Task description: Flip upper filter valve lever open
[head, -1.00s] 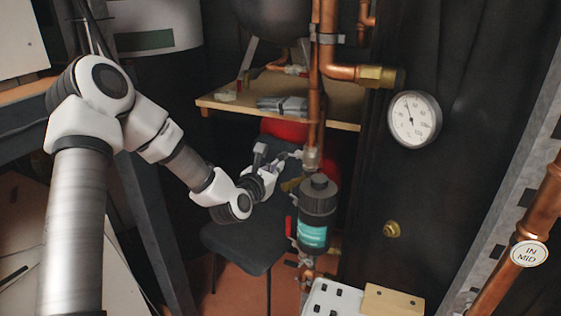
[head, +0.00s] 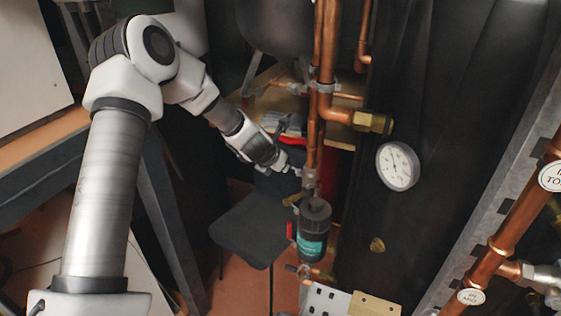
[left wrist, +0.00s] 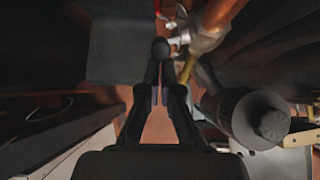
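The filter (head: 314,232), a black canister with a teal label, hangs upright on the copper pipe. The metal upper valve (head: 309,180) sits just above it, with a small yellowish part (head: 293,199) at its side. My left gripper (head: 290,168) is immediately left of this valve. In the left wrist view, its two dark fingers (left wrist: 161,73) lie close together with a narrow gap. A round dark knob (left wrist: 161,50) on a pale metal stem shows at their tips; whether they grip it is unclear. The black filter top (left wrist: 260,118) is at right. My right gripper is out of view.
A dark chair (head: 255,232) stands below my left gripper. Copper pipes (head: 326,50) run vertically beside it, and a round gauge (head: 397,166) is to the right. A wooden shelf (head: 340,134) is behind. A grey post (head: 165,225) stands left of the chair.

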